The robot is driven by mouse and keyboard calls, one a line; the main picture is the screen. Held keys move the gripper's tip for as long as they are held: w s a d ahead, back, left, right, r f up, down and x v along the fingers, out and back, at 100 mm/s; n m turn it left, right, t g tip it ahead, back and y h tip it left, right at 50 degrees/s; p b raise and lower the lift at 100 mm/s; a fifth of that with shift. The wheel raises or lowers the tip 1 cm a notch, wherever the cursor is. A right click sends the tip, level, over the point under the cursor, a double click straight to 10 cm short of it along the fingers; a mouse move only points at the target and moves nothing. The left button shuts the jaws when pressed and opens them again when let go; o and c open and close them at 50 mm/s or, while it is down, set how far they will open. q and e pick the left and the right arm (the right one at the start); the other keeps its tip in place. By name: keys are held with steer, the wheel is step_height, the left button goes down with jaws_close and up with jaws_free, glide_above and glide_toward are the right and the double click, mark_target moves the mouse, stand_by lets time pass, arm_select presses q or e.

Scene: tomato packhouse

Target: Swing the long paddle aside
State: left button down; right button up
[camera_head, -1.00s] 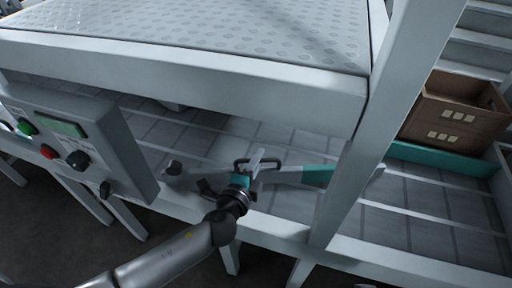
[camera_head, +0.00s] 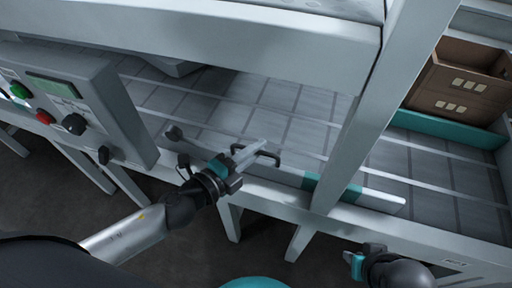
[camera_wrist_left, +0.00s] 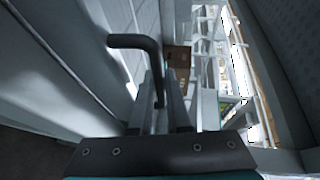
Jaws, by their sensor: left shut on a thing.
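The long paddle (camera_head: 382,199) is a pale bar with a teal band. It runs from a pivot post at the left along the belt's near side, passing behind an upright post, its tip by the front rail. My left gripper (camera_head: 254,152) is shut on the paddle's black handle (camera_head: 270,154). In the left wrist view the bent handle (camera_wrist_left: 147,45) reaches down to the gripper fingers (camera_wrist_left: 161,108); the exact contact is hard to see. My right gripper (camera_head: 358,260) is low at the front, apart from the paddle; its jaws are unclear.
The grey belt (camera_head: 300,105) lies under a pale overhead deck (camera_head: 230,40). A slanted post (camera_head: 375,110) stands in front. A control box (camera_head: 95,100) with buttons is at the left. A brown crate (camera_head: 455,85) sits at the belt's far right behind a teal strip.

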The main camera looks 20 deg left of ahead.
arm_select(q)
steer(key=shift+s+f, duration=0.15)
steer(key=shift+s, duration=0.05)
steer(key=c, duration=1.1)
jaws_free()
steer(key=shift+o, duration=1.1)
arm_select(e)
steer(key=shift+s, duration=0.1)
arm_select(q)
steer(key=v, duration=1.5)
steer(key=shift+r+b, duration=0.2)
steer(key=shift+b, duration=0.15)
arm_select(e)
steer(key=shift+s+r, duration=0.1)
steer(key=shift+r, duration=0.6)
